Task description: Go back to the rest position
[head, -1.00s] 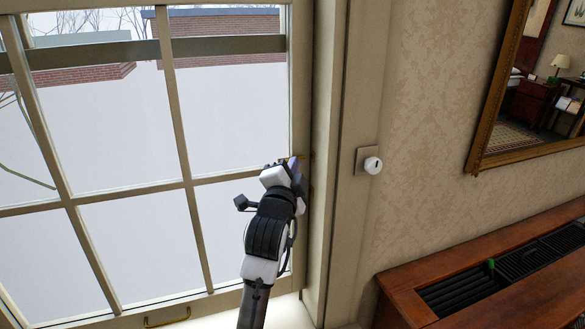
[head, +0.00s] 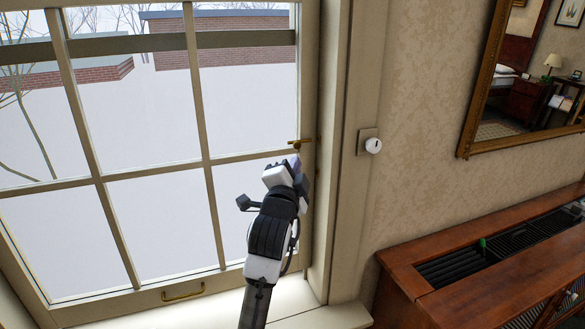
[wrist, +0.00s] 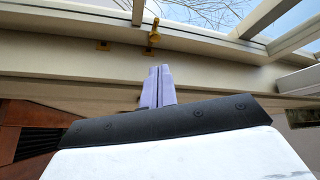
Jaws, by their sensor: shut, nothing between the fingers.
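My gripper (head: 295,160) is in front of the right side of the window, a little below the brass window handle (head: 299,141). Its purple fingers (wrist: 158,86) are pressed together in the wrist view, with nothing between them. The handle also shows in the wrist view (wrist: 154,32), beyond the fingertips with a visible gap. My arm reaches up from the bottom of the head view.
The paned window (head: 103,180) fills the left, with a brass pull (head: 183,293) on its bottom rail. A white knob (head: 373,145) is on the frame to the right. A wooden cabinet with dark grilles (head: 440,283) and a gilt mirror (head: 468,140) are further right.

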